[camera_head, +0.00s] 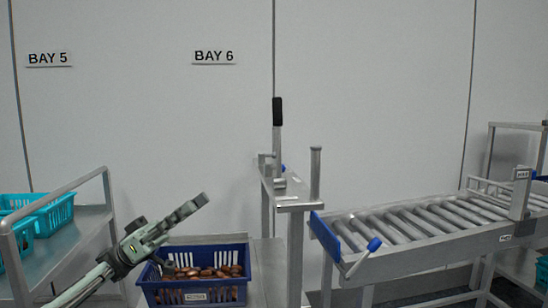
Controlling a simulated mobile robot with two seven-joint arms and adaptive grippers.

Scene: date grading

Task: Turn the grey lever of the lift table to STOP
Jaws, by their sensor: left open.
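A grey metal lever (277,155) with a black grip (278,111) stands upright on a narrow metal stand (267,190) in the middle of the head view. I cannot read any STOP mark near it, and cannot tell for certain that it is the lift table's lever. My right gripper is not in view.
A blue crate (200,296) of brown dates stands on a metal table (268,275). A post (315,175) rises right of the lever. A roller conveyor (430,245) with a blue-knobbed handle (374,244) lies right. A cart (75,240) with teal baskets (52,216) stands left.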

